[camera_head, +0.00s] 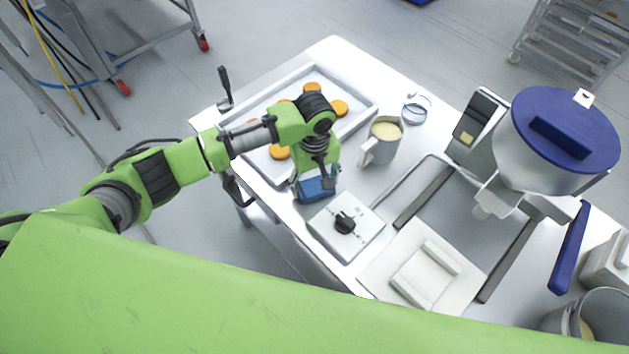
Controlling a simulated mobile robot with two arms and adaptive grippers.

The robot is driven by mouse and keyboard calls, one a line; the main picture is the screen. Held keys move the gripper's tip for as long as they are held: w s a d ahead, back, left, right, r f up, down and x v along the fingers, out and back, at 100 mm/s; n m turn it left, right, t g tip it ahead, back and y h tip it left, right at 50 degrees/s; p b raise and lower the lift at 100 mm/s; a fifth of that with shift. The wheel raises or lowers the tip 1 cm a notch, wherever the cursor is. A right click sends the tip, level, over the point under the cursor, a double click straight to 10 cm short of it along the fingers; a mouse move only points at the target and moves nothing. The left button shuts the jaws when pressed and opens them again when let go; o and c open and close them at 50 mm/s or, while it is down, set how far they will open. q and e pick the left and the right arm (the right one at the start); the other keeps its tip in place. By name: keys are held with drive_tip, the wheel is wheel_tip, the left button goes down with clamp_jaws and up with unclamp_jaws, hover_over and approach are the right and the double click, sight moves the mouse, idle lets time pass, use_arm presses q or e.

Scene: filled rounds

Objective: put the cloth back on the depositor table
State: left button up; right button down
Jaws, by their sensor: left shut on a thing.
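My left gripper (326,182) is shut on the blue cloth (312,190). The cloth is at the front edge of the white depositor table (346,58), between the tray and a white box with a black knob. My gripper and wrist cover part of the cloth, and I cannot tell whether it touches the table top. The depositor (545,150), with a blue-lidded hopper, stands at the right. My right gripper is not in view.
A baking tray (365,92) with several orange rounds lies partly under my left arm. A jug (381,142) of pale filling and a clear ring (417,108) stand beyond the cloth. The knobbed white box (345,245) is close on its right. A rack (575,40) stands behind.

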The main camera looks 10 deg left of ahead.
sight(315, 184)
use_arm(q)
drive_tip(key=shift+f, duration=0.2)
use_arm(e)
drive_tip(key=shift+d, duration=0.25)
use_arm(q)
drive_tip(key=o, duration=1.2)
drive_tip(key=shift+c, duration=0.2)
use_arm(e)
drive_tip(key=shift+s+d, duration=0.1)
use_arm(q)
drive_tip(key=shift+r, duration=0.1)
wheel_tip(315, 184, up, 12)
drive_tip(key=b, duration=0.1)
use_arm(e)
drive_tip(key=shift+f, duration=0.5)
